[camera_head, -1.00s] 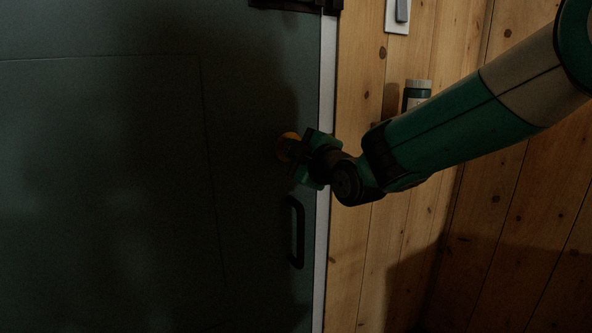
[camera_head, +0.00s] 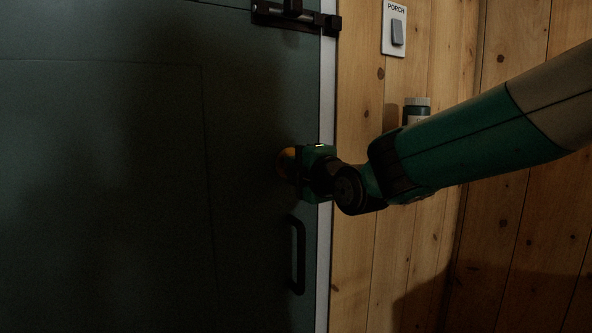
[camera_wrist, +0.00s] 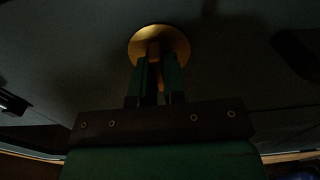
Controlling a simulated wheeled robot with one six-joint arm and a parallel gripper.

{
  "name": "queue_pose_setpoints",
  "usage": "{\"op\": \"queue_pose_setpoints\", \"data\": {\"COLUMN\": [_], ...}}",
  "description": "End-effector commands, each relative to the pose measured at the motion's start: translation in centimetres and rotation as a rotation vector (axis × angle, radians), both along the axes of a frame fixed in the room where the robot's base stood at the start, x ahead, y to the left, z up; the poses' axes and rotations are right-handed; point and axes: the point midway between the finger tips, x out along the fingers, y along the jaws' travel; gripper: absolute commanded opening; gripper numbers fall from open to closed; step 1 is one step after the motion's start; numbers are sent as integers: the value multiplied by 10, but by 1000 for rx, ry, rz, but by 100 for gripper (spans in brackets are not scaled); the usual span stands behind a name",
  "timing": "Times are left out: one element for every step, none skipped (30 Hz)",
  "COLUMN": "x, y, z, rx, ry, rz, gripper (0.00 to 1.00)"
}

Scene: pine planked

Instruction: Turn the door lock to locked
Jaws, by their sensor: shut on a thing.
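The door lock (camera_head: 285,163) is a round brass-coloured piece on the dark grey-green door (camera_head: 130,200), near its right edge and above the handle. In the wrist view its round plate (camera_wrist: 178,38) shows at the top middle. My gripper (camera_head: 295,165) is at the lock, and in the wrist view its two green fingers (camera_wrist: 158,75) are closed on the part that stands out from the plate. The fingers and wrist hide most of that part. I cannot read which way the lock points.
A black pull handle (camera_head: 298,255) is below the lock. A dark bolt (camera_head: 295,17) is at the door's top right. On the pine wall (camera_head: 355,250) are a switch marked PORCH (camera_head: 396,30) and a grey-lidded container (camera_head: 416,110) behind my arm.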

Motion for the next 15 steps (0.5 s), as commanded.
{"op": "queue_pose_setpoints", "data": {"x": [0, 0, 0, 0, 0, 0, 0, 0, 0, 0, 0, 0, 0, 0, 0], "y": [1, 1, 1, 1, 1, 1, 1, 1, 1, 1, 1, 1, 1, 1, 1], "z": [1, 1, 1, 1, 1, 1, 1, 1, 1, 1, 1, 1, 1, 1, 0], "rx": [-1, -1, -2, -2, -1, -1, -1, -1, -1, -1, -1, -1, -1, -1, -1], "ry": [-3, -3, -4, -4, -3, -3, -3, -3, -3, -3, -3, -3, -3, -2, -2], "rz": [2, 2, 2, 2, 2, 2, 2, 2, 2, 2, 2, 2, 2, 2, 1], "gripper": [0, 0, 0, 0, 0, 0, 0, 0, 0, 14, 21, 30, 37, 37, 37]}}
